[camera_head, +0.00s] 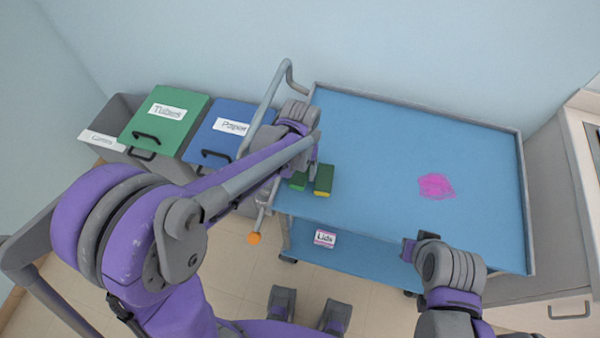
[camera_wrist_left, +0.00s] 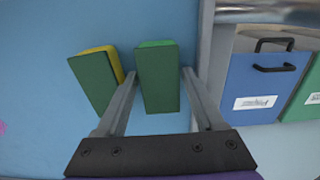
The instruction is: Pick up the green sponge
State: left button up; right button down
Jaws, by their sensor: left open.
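The green sponge (camera_wrist_left: 158,80), dark green on top with a brighter green end, lies on the blue cart top. In the head view the green sponge (camera_head: 298,182) is partly hidden by my left arm. My left gripper (camera_wrist_left: 159,74) is open, with one finger on each side of this sponge; I cannot tell whether they touch it. In the head view my left gripper (camera_head: 309,172) is over the cart's left edge. A second sponge (camera_wrist_left: 95,82), dark green with a yellow side, lies just outside the other finger. My right gripper (camera_head: 409,250) is at the cart's front edge, its jaws unclear.
The cart top (camera_head: 390,135) has a raised rim and is mostly clear. A pink stain (camera_head: 436,186) marks its right part. Green (camera_head: 180,108) and blue (camera_head: 215,115) lidded bins stand left of the cart. A counter (camera_head: 545,200) is at the right.

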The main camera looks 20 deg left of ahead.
pick_arm(q)
jog(key=shift+c, duration=0.3)
jog(key=c, duration=1)
notch_tip(320, 180, up, 10)
jog(key=shift+r+p, duration=0.1)
jog(key=shift+p, duration=0.35)
jog(key=o, duration=0.6)
jog(key=c, duration=0.5)
